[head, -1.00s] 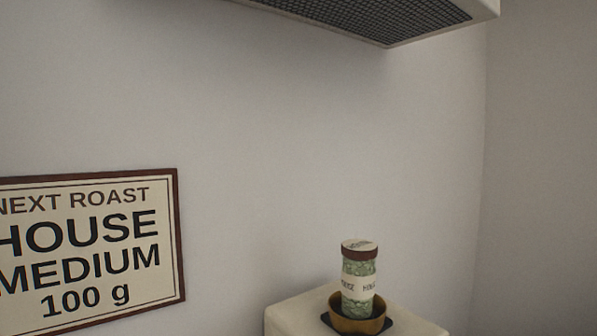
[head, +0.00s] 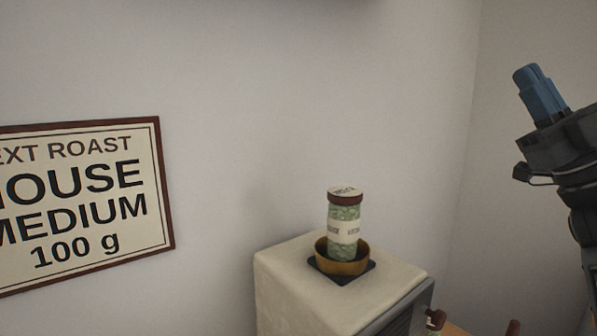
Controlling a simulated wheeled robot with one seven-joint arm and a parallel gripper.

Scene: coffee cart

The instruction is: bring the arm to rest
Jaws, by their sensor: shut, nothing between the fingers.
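My gripper (head: 532,83) shows at the right edge of the head view, raised and pointing up and a little left. Its blue fingers are together with nothing between them. It is apart from everything else, in front of the bare wall, to the right of and higher than the jar. The rest of my arm runs down out of the picture at the right edge.
A green jar (head: 344,212) with a brown-rimmed lid stands in a brass bowl (head: 342,266) on a cream machine (head: 290,295). A framed sign (head: 78,205) reading "HOUSE MEDIUM 100 g" hangs at left. A wooden surface (head: 459,326) shows at lower right.

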